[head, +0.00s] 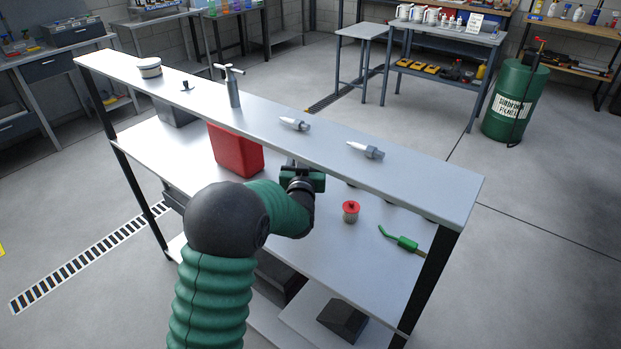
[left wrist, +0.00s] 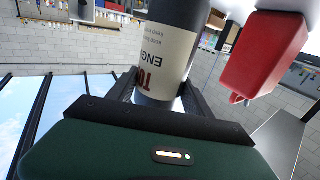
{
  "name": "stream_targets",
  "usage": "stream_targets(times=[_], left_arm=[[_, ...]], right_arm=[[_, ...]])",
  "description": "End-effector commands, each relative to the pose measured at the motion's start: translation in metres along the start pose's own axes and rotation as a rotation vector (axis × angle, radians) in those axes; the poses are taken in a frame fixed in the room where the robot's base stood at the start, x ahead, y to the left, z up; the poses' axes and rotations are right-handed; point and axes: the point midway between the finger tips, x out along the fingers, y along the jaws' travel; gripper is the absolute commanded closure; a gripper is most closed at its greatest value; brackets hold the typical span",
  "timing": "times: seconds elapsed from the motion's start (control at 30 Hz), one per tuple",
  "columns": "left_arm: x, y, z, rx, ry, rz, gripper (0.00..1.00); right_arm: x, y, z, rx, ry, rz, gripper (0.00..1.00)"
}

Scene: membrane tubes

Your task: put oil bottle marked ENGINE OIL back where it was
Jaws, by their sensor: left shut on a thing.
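The dark oil bottle with a cream label (left wrist: 165,45) is between my left gripper's fingers (left wrist: 160,92) in the left wrist view. My left gripper (head: 302,172) is shut on the bottle. In the head view it is at the front edge of the upper shelf (head: 420,178), above the lower shelf (head: 300,235). There the bottle is hidden by my arm and the shelf. My right gripper is not in view.
A red canister (head: 236,152) stands left of my gripper on the lower shelf; it also shows in the left wrist view (left wrist: 262,55). A red-capped jar (head: 350,212) and green nozzle (head: 405,242) are to the right. Two pale fittings (head: 294,124) (head: 366,150) lie on the upper shelf.

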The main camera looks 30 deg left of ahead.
Motion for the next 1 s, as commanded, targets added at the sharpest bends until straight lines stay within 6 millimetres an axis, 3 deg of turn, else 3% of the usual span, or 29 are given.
stream_targets(times=[0.27, 0.67, 0.7, 0.87, 1.0], left_arm=[[-0.002, 0.004, 0.038, 0.002, 0.005, 0.001, 1.00], [-0.002, 0.003, 0.044, 0.000, 0.007, 0.001, 1.00], [-0.002, 0.003, 0.045, 0.001, 0.002, 0.001, 0.39], [-0.002, 0.003, 0.045, 0.001, 0.002, 0.001, 0.19], [-0.002, 0.003, 0.044, 0.001, 0.002, 0.001, 0.19]], right_arm=[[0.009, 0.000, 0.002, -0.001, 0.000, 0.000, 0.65], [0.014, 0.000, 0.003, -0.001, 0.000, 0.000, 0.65], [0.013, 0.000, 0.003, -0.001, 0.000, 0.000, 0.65], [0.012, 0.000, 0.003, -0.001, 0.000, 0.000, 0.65], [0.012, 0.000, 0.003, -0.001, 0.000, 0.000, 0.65]])
